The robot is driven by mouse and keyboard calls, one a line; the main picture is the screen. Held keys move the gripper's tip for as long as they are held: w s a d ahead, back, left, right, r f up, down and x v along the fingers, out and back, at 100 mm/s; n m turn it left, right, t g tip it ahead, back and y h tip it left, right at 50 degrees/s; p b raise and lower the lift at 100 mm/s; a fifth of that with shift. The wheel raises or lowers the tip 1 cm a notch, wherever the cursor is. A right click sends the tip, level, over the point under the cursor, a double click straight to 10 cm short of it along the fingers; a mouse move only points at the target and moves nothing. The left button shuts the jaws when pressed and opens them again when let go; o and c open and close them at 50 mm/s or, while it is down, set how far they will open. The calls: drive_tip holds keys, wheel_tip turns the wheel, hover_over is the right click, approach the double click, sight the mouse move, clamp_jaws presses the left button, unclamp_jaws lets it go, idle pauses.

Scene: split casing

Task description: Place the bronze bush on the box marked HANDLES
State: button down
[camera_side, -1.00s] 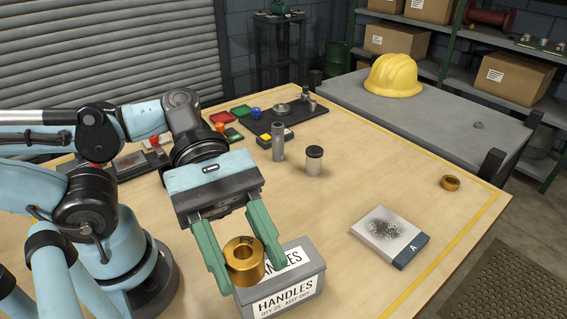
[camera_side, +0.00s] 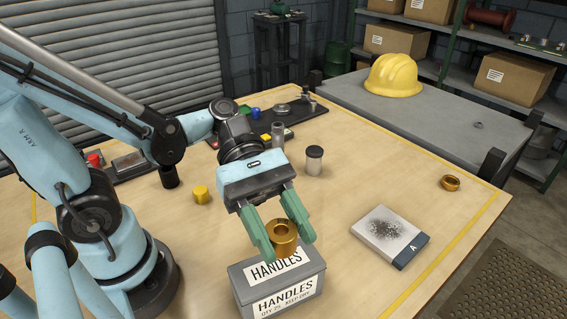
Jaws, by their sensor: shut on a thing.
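The bronze bush (camera_side: 284,243) is a short, shiny gold-brown ring with a hole through it, upright. My gripper (camera_side: 281,238) has its green fingers shut on it, one on each side. The bush is at the back part of the grey box marked HANDLES (camera_side: 235,280), over the lid and its white label. I cannot tell whether its underside touches the lid. The box stands on the table near the front edge of the picture.
A booklet marked A (camera_side: 390,232) and a small bronze ring (camera_side: 450,183) lie to the right. A dark-lidded jar (camera_side: 314,162), a grey cylinder (camera_side: 277,137) and a yellow cylinder (camera_side: 201,194) stand behind. A yellow hard hat (camera_side: 394,76) is on the grey bench.

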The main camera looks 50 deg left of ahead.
sight(293, 256)
drive_tip(key=shift+w+a+f, duration=0.35)
drive_tip(key=shift+w+f, duration=0.2)
drive_tip(key=shift+w, duration=0.25)
drive_tip(key=shift+w+a+f, duration=0.3)
drive_tip(key=shift+w+f, duration=0.2)
drive_tip(key=shift+w, duration=0.25)
drive_tip(key=shift+f, duration=2.05)
drive_tip(key=shift+c, duration=2.4)
unclamp_jaws()
